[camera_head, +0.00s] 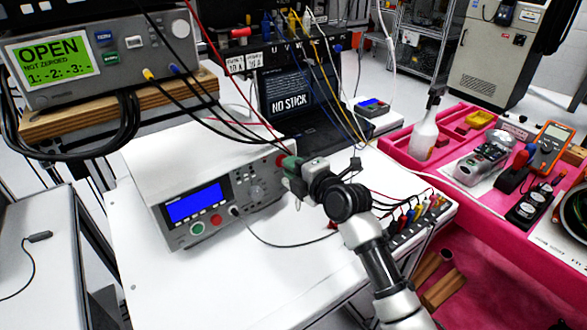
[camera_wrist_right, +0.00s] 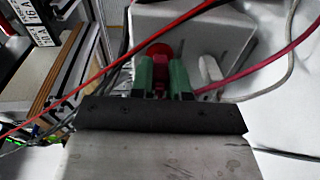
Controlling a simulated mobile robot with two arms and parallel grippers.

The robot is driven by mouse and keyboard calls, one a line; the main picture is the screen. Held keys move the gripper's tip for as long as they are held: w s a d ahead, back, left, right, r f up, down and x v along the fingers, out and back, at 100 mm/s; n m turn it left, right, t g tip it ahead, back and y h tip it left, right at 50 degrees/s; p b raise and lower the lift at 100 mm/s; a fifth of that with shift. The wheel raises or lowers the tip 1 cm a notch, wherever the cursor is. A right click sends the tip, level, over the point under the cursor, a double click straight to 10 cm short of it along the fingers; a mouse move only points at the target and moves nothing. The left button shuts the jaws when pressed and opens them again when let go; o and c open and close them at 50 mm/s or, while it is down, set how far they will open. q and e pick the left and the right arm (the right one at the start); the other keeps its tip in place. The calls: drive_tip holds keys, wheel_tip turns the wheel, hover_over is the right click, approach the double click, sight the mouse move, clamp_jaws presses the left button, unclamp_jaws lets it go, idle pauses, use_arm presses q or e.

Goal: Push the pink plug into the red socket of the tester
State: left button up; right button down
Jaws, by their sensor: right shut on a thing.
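The white tester (camera_head: 205,205) with a blue display stands on the white table. My right gripper (camera_head: 287,163) is at the right end of the tester's front panel. In the right wrist view, its two green fingers (camera_wrist_right: 164,77) are shut on the pink plug (camera_wrist_right: 160,70). The red socket (camera_wrist_right: 158,49) shows just beyond the plug, at the tester's face. The plug is in line with the socket and close to it; I cannot tell whether it touches or is inside. In the head view the plug is mostly hidden by the gripper. My left gripper is not in view.
Red and pink cables (camera_wrist_right: 265,62) cross near the gripper. A rack of coloured clips (camera_head: 420,215) lies to the right of my right arm. A laptop (camera_head: 285,95) stands behind. A pink tray (camera_head: 455,180) with tools is at the right. The table front is clear.

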drive_tip(key=shift+a, duration=0.1)
idle(0.5)
drive_tip(key=c, duration=1)
unclamp_jaws()
drive_tip(key=p+v, duration=0.2)
drive_tip(key=v, duration=0.5)
drive_tip(key=shift+w, duration=0.1)
